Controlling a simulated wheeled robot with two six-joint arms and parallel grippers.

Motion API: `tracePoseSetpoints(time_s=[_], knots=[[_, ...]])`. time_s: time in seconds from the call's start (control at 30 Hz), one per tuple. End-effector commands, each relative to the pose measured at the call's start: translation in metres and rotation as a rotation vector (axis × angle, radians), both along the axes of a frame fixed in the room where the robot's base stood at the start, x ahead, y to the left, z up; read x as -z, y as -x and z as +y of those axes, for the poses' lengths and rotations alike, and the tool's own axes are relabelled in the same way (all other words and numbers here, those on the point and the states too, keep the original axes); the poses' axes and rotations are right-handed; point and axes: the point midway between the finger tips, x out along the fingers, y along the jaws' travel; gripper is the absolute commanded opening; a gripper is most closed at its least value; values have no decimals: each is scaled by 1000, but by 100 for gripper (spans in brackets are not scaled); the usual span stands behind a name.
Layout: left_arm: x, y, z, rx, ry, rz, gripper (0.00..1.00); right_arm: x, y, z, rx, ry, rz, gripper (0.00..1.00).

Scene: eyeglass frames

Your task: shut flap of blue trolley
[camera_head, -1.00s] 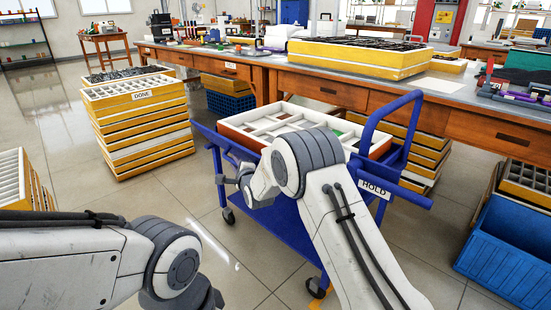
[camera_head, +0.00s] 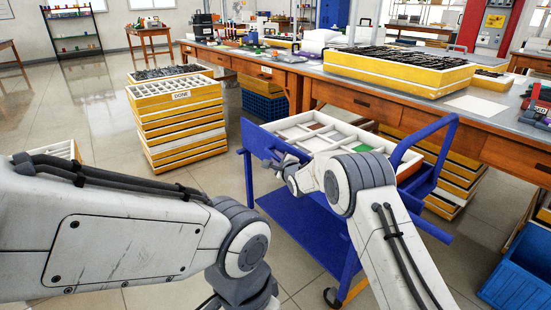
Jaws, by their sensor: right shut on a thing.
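The blue trolley (camera_head: 308,218) stands in front of me with a shallow white compartmented tray (camera_head: 272,125) on its top. Its blue flap (camera_head: 260,139) stands raised along the tray's left front side. My right gripper (camera_head: 283,165) is at the near part of the flap, shut on its edge; the fingertips are small and partly hidden by my wrist. My right arm covers the trolley's near right part. My left arm comes in from the left, but its gripper is outside the view.
A stack of yellow-sided trays (camera_head: 178,128) marked DONE stands on the floor left of the trolley. A long wooden workbench (camera_head: 345,96) runs behind it. A blue bin (camera_head: 520,272) is at the lower right. Open floor lies left of the trolley.

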Motion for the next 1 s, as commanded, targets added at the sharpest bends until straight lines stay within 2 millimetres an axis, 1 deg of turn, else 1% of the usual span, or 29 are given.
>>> tracePoseSetpoints(time_s=[0.03,0.17,0.2,0.27,0.3,0.57,0.7,0.87,1.0], knots=[[-1,0,0,0,0,0,0,-3,-1,-1,1,0,-7,0],[0,0,0,0,0,0,0,-3,-1,-2,2,0,-6,0],[0,0,0,0,0,0,0,-3,-1,-2,2,0,-6,24],[0,0,0,0,0,0,0,-2,-1,-2,1,0,-5,47],[0,0,0,0,0,0,0,-2,-1,-2,2,1,-5,50],[0,0,0,0,0,0,0,-1,0,-1,1,0,-2,50],[-3,0,0,0,0,0,0,-3,4,-2,0,1,0,50],[-10,0,0,0,0,0,0,-8,19,-9,1,1,0,50],[-17,0,0,0,0,0,0,-13,40,-18,2,1,1,50]])
